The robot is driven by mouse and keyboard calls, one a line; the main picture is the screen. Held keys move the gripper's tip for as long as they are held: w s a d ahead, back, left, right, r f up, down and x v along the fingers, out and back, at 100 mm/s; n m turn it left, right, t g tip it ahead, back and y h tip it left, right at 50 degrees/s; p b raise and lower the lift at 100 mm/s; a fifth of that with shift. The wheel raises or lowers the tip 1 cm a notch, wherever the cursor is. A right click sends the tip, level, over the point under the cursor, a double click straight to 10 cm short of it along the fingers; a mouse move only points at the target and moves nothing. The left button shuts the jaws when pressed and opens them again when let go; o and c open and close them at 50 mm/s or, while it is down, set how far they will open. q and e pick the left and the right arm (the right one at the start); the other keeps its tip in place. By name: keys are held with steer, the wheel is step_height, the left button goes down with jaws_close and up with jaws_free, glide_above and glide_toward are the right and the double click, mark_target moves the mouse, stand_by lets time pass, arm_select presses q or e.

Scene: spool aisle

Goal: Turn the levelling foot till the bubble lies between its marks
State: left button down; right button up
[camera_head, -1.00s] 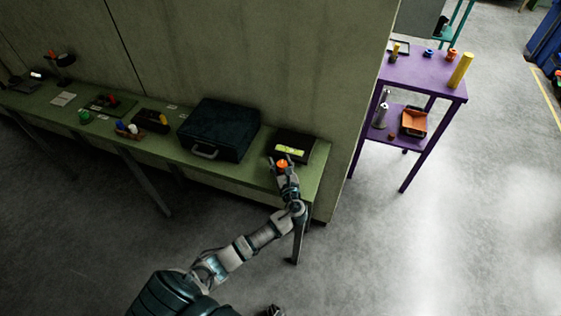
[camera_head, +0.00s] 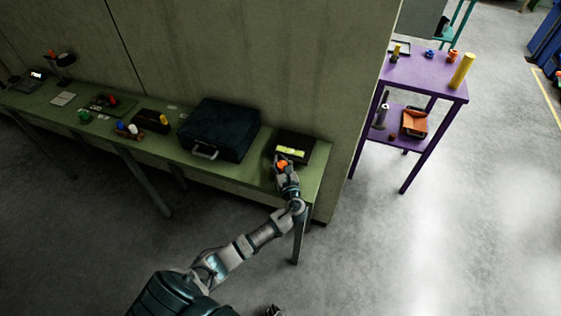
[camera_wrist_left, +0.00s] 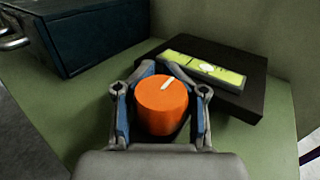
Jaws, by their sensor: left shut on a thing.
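The levelling foot is an orange round knob (camera_wrist_left: 162,105) with a white pointer line on top, which slants up and to the right in the left wrist view. It also shows in the head view (camera_head: 283,166). My left gripper (camera_head: 285,170) is shut on it, with one finger on each side (camera_wrist_left: 162,98). Behind the knob is a flat black block (camera_wrist_left: 238,98) with a yellow-green level vial (camera_wrist_left: 228,76) on top. A pale bubble (camera_wrist_left: 206,68) lies near the vial's middle. The marks are too small to read surely.
The green bench (camera_head: 233,177) runs along a wall and ends just right of the block. A dark case (camera_head: 222,128) stands left of the block. Small items lie farther left. A purple shelf table (camera_head: 425,75) stands beyond the wall's end, with open floor to its right.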

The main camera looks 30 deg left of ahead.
arm_select(q)
steer(key=shift+s+d+f, duration=0.1)
steer(key=shift+d+f, duration=0.1)
